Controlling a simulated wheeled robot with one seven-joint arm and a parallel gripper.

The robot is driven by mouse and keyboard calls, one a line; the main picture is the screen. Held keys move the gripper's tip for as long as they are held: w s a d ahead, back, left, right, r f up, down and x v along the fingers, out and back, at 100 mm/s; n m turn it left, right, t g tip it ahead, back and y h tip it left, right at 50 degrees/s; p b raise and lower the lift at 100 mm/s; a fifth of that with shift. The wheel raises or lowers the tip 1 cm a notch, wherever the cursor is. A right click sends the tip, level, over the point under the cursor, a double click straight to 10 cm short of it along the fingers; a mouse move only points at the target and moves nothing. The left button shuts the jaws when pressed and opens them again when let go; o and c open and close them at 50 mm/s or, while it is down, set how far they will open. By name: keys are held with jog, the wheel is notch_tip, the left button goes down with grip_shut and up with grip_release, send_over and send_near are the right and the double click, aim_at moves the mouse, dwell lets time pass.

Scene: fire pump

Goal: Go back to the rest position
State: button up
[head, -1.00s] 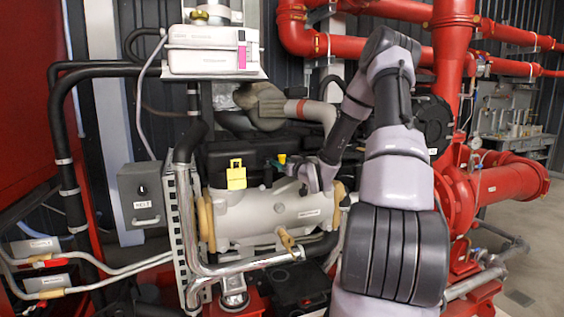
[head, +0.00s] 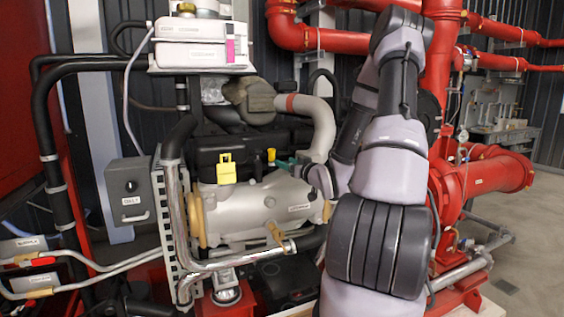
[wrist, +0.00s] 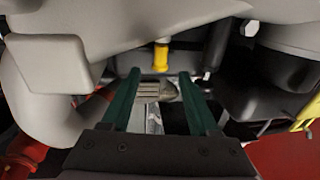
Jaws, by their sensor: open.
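My arm stands raised on the right half of the head view. My gripper (head: 288,163) is by the top of the grey engine, beside a small yellow cap (head: 271,155). In the wrist view my gripper (wrist: 157,78) shows two green fingers spread apart with nothing held between them. A yellow fitting (wrist: 161,57) is ahead, just beyond the fingertips. A grey ribbed part (wrist: 155,90) shows in the gap, lower down; I cannot tell whether it is near the fingers.
The grey engine (head: 262,206) with a yellow tag (head: 226,169) stands close around my gripper. A thick grey pipe (head: 322,128) curves just behind it. Red pump pipes (head: 485,180) fill the right side. Open floor (head: 545,225) shows at the far right.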

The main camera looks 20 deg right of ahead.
dwell(0.5)
jog(key=shift+w+a+r+g+h, duration=0.2)
jog(key=shift+a+r+g+h, duration=0.25)
jog(key=shift+g, duration=0.55)
jog(key=s+a+r+m+g+h, duration=0.35)
jog(key=s+r+g, duration=0.25)
jog(key=s+r, duration=0.5)
jog(key=s+a+r+g+y, duration=0.1)
jog(key=s+a+r, duration=0.1)
jog(key=s, duration=0.4)
jog(key=s+a+r+m+g+y, duration=0.1)
jog(key=s+a+r, duration=0.1)
jog(key=s+a, duration=0.2)
jog(key=s+a+r+m+y, duration=0.1)
jog(key=s+a, duration=0.2)
jog(key=s, duration=0.6)
jog(key=shift+a+r+g+y, duration=0.3)
jog(key=shift+r+g+y, duration=0.1)
